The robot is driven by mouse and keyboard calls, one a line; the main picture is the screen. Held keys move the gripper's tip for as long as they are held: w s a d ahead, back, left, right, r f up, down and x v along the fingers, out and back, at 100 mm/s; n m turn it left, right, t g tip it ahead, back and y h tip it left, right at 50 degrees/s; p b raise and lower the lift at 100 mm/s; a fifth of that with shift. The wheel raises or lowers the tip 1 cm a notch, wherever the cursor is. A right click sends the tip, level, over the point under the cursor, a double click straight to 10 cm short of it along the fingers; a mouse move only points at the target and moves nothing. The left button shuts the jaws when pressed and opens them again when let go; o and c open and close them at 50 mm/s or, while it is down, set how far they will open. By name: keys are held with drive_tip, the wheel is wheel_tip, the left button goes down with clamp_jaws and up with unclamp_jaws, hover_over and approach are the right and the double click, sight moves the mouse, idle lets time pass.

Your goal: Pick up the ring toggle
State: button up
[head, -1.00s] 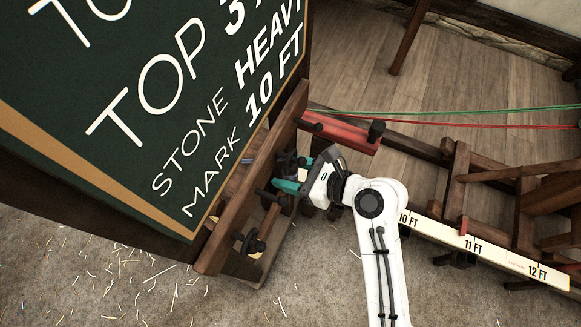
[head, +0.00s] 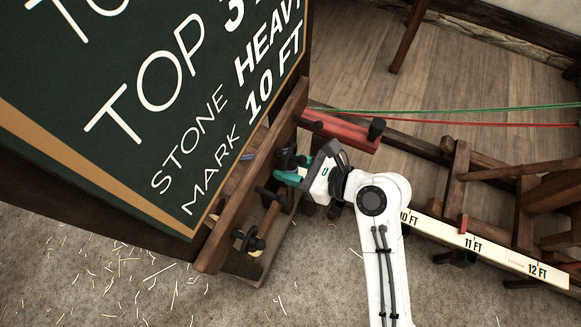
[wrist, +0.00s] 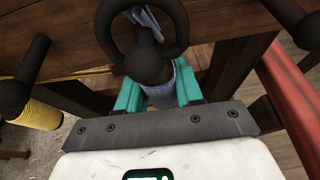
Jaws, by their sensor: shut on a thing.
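The ring toggle (wrist: 148,62) is a black ring on a dark stem, with a pale blue-grey wrapped part below it. In the wrist view it stands at top centre, in front of the wooden rack. My gripper (wrist: 158,92) has its teal fingers on either side of the wrapped part and is shut on it. In the head view my gripper (head: 287,173) is at the rack beside the board, with a dark part of the toggle showing just above the fingers. Whether the toggle still touches the rack cannot be told.
A black knob with yellow cord (wrist: 38,115) stands close on the left, and another dark peg (wrist: 295,25) on the right. The dark green board (head: 150,110) rises left of my gripper. A red bar (head: 340,131) lies close behind. Bare floor (head: 320,270) is in front.

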drive_tip(key=s+d+b, duration=0.1)
drive_tip(key=s+d, duration=0.2)
drive_tip(key=d, duration=0.5)
drive_tip(key=s+d+b, duration=0.1)
drive_tip(key=s+d, duration=0.3)
drive_tip(key=d, duration=0.4)
drive_tip(key=shift+d, duration=0.35)
drive_tip(key=shift+w+d, duration=0.1)
